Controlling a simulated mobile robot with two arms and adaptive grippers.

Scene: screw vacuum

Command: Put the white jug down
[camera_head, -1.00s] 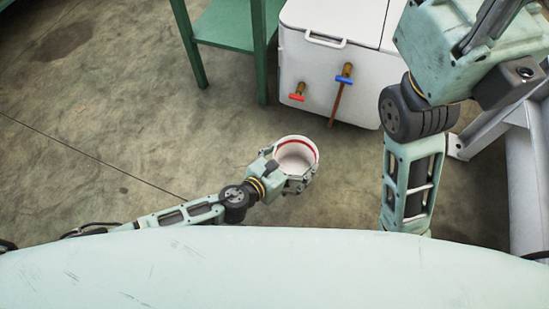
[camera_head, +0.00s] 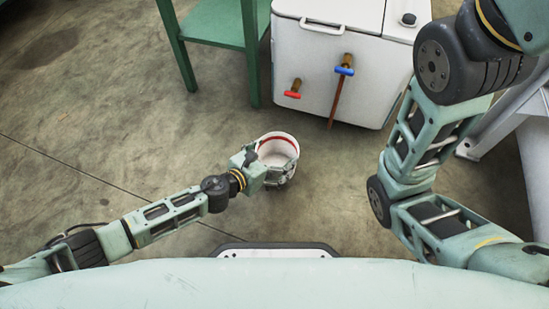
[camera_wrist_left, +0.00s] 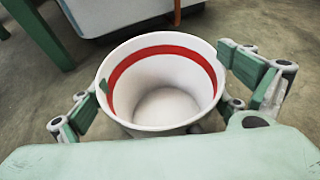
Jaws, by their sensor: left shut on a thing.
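The white jug (camera_head: 277,148) is an open, empty round vessel with a red band inside its rim. My left gripper (camera_head: 273,170) is shut around its sides, below the rim. In the left wrist view the jug (camera_wrist_left: 165,100) stands between the two green-padded fingers of my left gripper (camera_wrist_left: 165,95). Its mouth faces up toward the camera. The jug's underside is hidden, so I cannot tell whether it touches the floor. My right arm shows at the right of the head view, but its gripper is out of view.
A white chest (camera_head: 330,80) with a red-handled tap (camera_head: 293,90) and a blue-handled tap (camera_head: 344,68) stands beyond the jug. A green table (camera_head: 215,25) is at its left. The concrete floor (camera_head: 100,120) at left is clear.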

